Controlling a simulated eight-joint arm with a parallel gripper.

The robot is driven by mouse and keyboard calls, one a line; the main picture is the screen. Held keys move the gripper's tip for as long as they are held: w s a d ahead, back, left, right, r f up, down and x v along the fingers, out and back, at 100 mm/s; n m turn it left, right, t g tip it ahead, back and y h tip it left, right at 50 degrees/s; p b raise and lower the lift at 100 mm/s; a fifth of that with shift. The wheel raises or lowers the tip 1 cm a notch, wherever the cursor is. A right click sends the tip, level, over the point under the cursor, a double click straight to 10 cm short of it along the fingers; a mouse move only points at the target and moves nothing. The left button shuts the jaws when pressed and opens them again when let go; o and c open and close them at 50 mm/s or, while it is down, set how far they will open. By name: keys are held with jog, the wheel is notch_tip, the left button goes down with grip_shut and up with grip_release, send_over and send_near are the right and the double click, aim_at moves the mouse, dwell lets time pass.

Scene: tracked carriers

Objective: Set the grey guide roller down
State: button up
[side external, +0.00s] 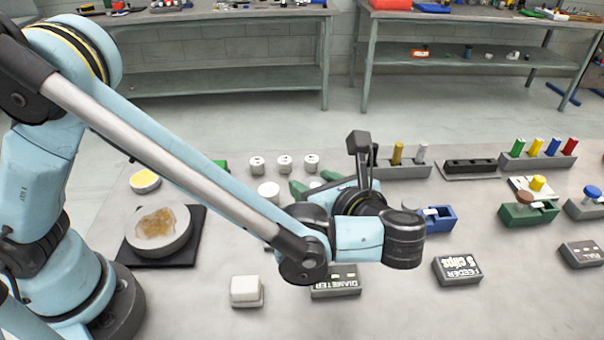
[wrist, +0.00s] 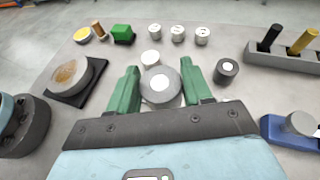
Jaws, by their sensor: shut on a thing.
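The grey guide roller (wrist: 160,88), a round grey piece with a white centre, sits between the two green fingers of my gripper (wrist: 160,86) in the wrist view. The fingers are shut on its sides. In the side external view my gripper (side external: 316,186) is partly hidden behind my own arm, and only a little of the roller shows. I cannot tell whether the roller's underside touches the table. A white round piece (wrist: 150,58) stands just beyond the roller. A dark roller (wrist: 227,70) with a white centre stands apart, right of the fingers.
Several pale cylinders (side external: 284,164) stand in a row behind. A dish on a black pad (side external: 190,250) is at left. Peg racks (side external: 543,162), a blue holder (side external: 440,219) and a green holder (side external: 528,214) are at right. Labelled blocks (side external: 457,270) lie in front, with bare table between.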

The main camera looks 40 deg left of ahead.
jog(key=w+a+f, duration=0.2)
jog(key=a, duration=0.1)
jog(key=w+a+f, duration=0.2)
jog(key=w, duration=0.1)
jog(key=w+a+f, duration=0.2)
jog(key=a+f, duration=0.1)
jog(key=shift+w+a, duration=0.25)
jog(key=shift+a, duration=0.05)
jog(key=shift+f, duration=1.8)
jog(key=shift+f, duration=0.15)
jog(key=o, duration=1.2)
